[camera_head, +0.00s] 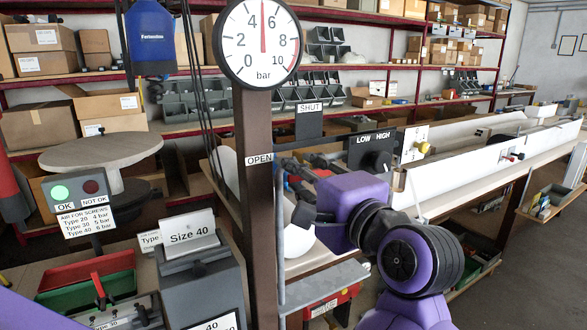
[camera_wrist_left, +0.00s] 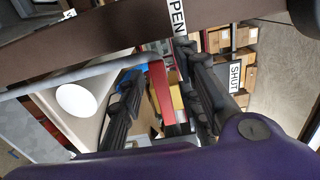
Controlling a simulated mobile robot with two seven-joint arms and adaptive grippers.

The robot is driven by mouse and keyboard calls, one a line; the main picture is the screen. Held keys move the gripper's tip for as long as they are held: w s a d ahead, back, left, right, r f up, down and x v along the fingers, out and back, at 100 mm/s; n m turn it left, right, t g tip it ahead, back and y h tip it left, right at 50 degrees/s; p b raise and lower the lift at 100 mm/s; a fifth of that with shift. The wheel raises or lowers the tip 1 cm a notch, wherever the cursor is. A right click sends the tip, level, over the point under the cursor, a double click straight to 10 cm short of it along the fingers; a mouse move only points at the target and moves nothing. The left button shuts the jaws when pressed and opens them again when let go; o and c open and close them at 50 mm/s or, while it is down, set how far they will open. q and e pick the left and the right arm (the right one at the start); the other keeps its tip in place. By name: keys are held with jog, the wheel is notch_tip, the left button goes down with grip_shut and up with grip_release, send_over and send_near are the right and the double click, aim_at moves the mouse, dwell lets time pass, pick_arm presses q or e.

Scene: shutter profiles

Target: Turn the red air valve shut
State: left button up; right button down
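In the left wrist view a red bar (camera_wrist_left: 161,92), apparently the air valve's lever, shows between the two black fingers of my left gripper (camera_wrist_left: 165,100). The fingers are apart, with gaps on both sides of the bar. The gauge (camera_head: 258,44) needle points straight up, between 4 and 6 bar. My right gripper is out of view.
The brown post (camera_head: 256,210) and a thin grey pipe (camera_head: 282,255) stand close by the gripper. The LOW/HIGH knob panel (camera_head: 372,153) is behind it. A grey Size 40 box (camera_head: 203,285) and the OK/NOT OK sign (camera_head: 78,200) are at left.

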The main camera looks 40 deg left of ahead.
pick_arm(q)
jog(key=shift+a, duration=0.1)
jog(key=shift+c, duration=0.5)
grip_shut()
